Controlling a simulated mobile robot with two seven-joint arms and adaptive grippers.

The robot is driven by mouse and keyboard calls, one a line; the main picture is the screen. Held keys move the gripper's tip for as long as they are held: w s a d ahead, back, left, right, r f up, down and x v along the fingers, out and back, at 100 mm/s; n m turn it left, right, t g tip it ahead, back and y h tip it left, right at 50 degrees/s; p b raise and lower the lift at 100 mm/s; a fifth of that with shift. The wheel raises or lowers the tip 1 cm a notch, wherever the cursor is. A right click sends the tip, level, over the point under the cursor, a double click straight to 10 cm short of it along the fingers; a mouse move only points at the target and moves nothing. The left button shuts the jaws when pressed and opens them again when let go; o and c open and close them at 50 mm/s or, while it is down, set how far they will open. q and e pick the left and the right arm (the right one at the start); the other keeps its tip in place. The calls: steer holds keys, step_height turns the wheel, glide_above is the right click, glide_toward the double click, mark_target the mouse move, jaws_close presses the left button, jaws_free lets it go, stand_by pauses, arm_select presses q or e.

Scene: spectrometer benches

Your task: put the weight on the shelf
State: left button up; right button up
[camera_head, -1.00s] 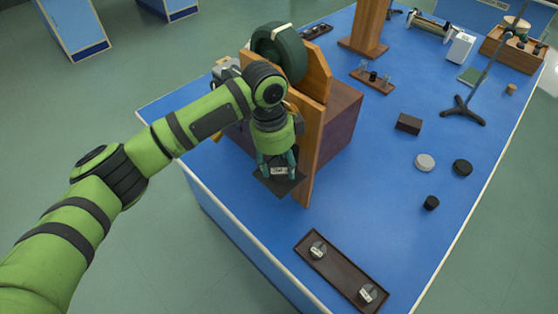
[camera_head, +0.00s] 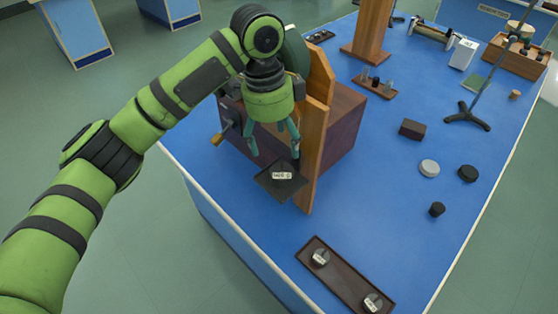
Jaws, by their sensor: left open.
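A weight with a white label (camera_head: 282,175) rests on the small dark shelf (camera_head: 270,188), which juts out beside an upright wooden board (camera_head: 315,130). My left gripper (camera_head: 274,150) is open and empty above the weight, pointing down. Its fingers are apart and do not appear to touch the weight. Two more labelled weights, one (camera_head: 320,257) and another (camera_head: 372,302), stand in a long dark tray (camera_head: 345,278) near the bench's front edge. My right gripper is not in view.
On the blue bench (camera_head: 385,215) lie a dark block (camera_head: 412,129), a grey disc (camera_head: 429,168), a black disc (camera_head: 467,173) and a small black cylinder (camera_head: 437,209). A stand (camera_head: 467,118) and a wooden box (camera_head: 515,60) are farther back. The bench between tray and discs is clear.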

arm_select(q)
steer(key=r, duration=0.3)
steer(key=shift+a+r+b, duration=0.2)
steer(key=shift+r+b, duration=0.1)
steer(key=shift+r, duration=0.1)
stand_by(0.9)
